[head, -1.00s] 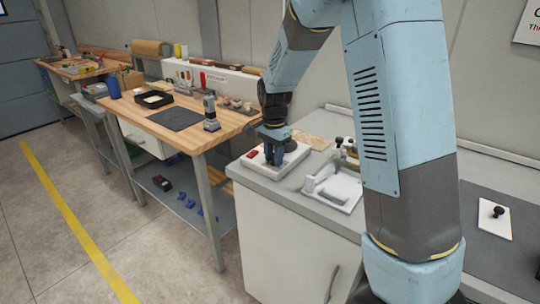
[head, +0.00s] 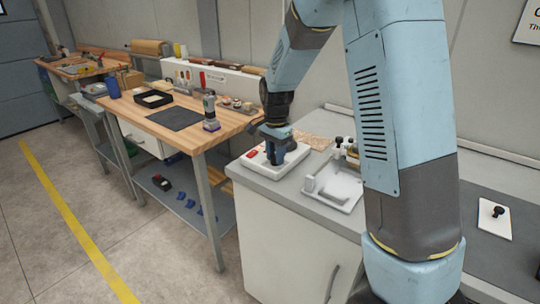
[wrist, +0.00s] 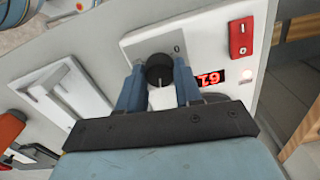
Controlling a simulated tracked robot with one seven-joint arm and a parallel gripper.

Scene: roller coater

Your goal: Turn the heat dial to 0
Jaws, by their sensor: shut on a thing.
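The heat dial (wrist: 160,70) is a round black knob on the pale panel of a small white unit (head: 252,164) on the grey counter. My gripper (wrist: 158,78) is shut on it, with one blue finger on each side. A light pointer line on the knob runs toward the bottom of the wrist view, and a small 0 mark (wrist: 177,48) sits to its upper right. A red lit display (wrist: 209,78) is partly covered by a finger; its digits look like 61, or 19 if upside down. In the head view my gripper (head: 275,157) hides the dial.
A red rocker switch (wrist: 241,37) is on the same panel. A white tray-like device (head: 335,186) with black knobs stands beside the unit on the counter. A wooden workbench (head: 232,127) with tools is to the left, across a gap.

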